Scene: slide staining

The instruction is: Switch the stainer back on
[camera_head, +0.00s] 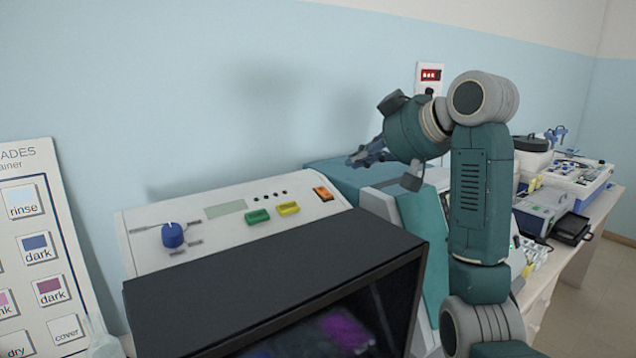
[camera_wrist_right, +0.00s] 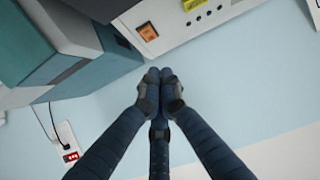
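The stainer's cream control panel (camera_head: 150,250) is at the centre left of the head view. It carries an orange rocker switch (camera_head: 323,193) at its right end, which also shows in the wrist view (camera_wrist_right: 148,32). I cannot tell the switch's position. The panel also has a blue knob (camera_head: 172,236), a green button (camera_head: 258,216), a yellow button (camera_head: 288,208) and a blank grey-green display (camera_head: 226,209). My right gripper (camera_head: 366,156) is above and to the right of the switch, apart from it. In the wrist view its fingertips (camera_wrist_right: 161,76) are together and empty. My left gripper is out of view.
A teal and grey machine (camera_head: 420,215) stands right of the stainer, partly hidden by my right arm. A wall outlet with a red lit display (camera_head: 430,75) is behind it. A picture board (camera_head: 38,240) leans at the left. More equipment (camera_head: 575,178) fills the bench's right end.

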